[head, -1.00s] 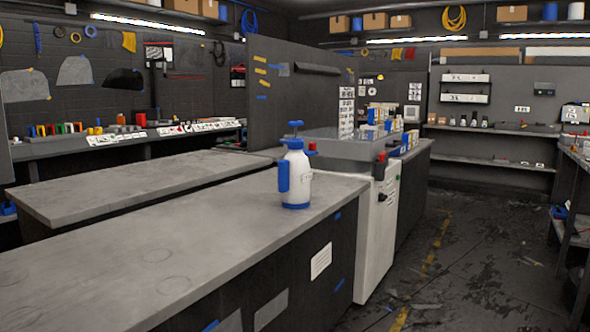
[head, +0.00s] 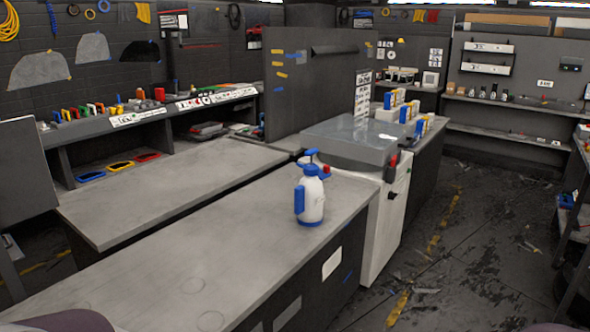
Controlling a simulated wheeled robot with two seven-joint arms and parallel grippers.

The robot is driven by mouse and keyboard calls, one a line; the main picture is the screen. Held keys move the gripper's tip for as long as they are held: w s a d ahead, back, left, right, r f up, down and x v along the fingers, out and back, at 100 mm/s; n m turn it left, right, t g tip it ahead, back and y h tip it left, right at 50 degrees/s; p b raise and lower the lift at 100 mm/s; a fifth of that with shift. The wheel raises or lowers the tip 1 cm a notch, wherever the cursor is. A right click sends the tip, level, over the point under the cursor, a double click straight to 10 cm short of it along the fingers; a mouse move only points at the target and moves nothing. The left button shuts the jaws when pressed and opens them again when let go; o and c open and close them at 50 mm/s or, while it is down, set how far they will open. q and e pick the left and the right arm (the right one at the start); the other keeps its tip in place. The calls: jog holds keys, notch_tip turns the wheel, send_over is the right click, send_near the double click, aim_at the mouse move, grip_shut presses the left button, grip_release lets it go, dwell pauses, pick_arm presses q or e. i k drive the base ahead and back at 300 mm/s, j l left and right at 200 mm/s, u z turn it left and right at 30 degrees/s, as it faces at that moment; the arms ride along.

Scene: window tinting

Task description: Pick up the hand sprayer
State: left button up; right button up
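The hand sprayer (head: 313,199) is a white bottle with a blue base, a blue side handle and a blue pump knob on top. It stands upright near the far right end of the long grey workbench (head: 215,262) in the head view. Nothing touches it. Neither of my grippers shows in the view.
A second grey bench (head: 150,195) runs behind on the left. A white cabinet (head: 385,225) with a clear-topped grey box (head: 350,138) stands just beyond the sprayer. The near bench top is otherwise clear. The floor (head: 460,250) on the right is open, with scraps on it.

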aim_at(309, 198)
jog(key=i+l+u, duration=0.2)
jog(key=u, duration=0.25)
jog(key=i+l+u, duration=0.2)
jog(key=u, duration=0.25)
jog(key=i+l+u, duration=0.1)
jog(key=l+u, duration=0.35)
jog(key=i+l+u, duration=0.15)
jog(key=l, duration=0.8)
jog(key=i+l+u, duration=0.1)
jog(key=i+l, duration=0.15)
jog(key=l, duration=0.75)
jog(key=i+l+u, duration=0.15)
jog(key=l, duration=0.85)
jog(key=l+u, duration=0.15)
jog(key=l, duration=0.85)
jog(key=i, duration=0.05)
